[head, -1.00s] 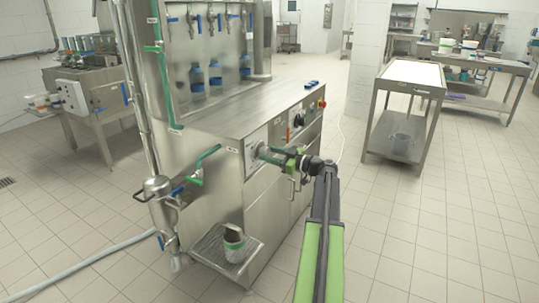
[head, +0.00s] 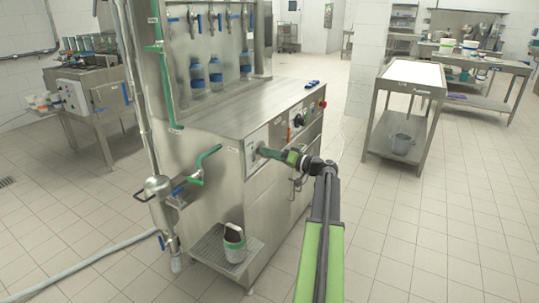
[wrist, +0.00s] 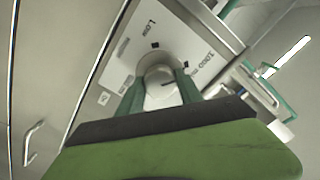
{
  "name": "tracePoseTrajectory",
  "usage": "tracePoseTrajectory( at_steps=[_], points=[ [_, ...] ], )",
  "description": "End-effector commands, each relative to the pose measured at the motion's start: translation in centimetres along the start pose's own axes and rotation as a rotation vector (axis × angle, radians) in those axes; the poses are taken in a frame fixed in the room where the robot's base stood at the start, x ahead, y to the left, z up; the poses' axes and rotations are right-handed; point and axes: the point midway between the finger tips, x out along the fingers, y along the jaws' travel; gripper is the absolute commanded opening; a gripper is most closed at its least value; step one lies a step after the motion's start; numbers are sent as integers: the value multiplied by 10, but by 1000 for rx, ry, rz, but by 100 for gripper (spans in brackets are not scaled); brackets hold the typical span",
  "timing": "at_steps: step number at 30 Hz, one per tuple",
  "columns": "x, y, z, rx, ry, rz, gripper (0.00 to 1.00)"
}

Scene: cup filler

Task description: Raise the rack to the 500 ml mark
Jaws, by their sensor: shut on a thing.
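A round pale knob (wrist: 160,92) sits on a white dial plate (wrist: 125,62) on the front of the steel filling machine. The plate reads "LOW" and what looks like "1000", with small black marks around the knob. A short dark line shows on the knob. My gripper (wrist: 160,96) has its green fingers on both sides of the knob and is shut on it. In the head view my gripper (head: 268,153) reaches the machine's front from the right. Bottles (head: 197,77) stand under the taps; the rack and its level marks are not clearly seen.
Green pipe handles (head: 205,158) stick out left of the dial. A bucket (head: 235,246) stands on a low grated step (head: 215,245). Other controls (head: 297,121) lie right of the dial. A steel table (head: 410,75) stands at the right, with open floor between.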

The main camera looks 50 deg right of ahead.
Motion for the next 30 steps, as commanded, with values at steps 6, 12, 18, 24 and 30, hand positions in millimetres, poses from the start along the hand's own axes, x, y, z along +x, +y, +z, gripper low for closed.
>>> tracePoseTrajectory(
  at_steps=[6, 12, 18, 24, 30],
  points=[
    [-1, 0, 1, 204, -3, 1, 2],
    [-1, 0, 1, 394, -3, 1, 2],
    [-1, -1, 1, 584, -3, 2, 2],
    [-1, -1, 1, 774, -3, 2, 2],
    [-1, -1, 1, 964, -3, 2, 2]
  ],
)
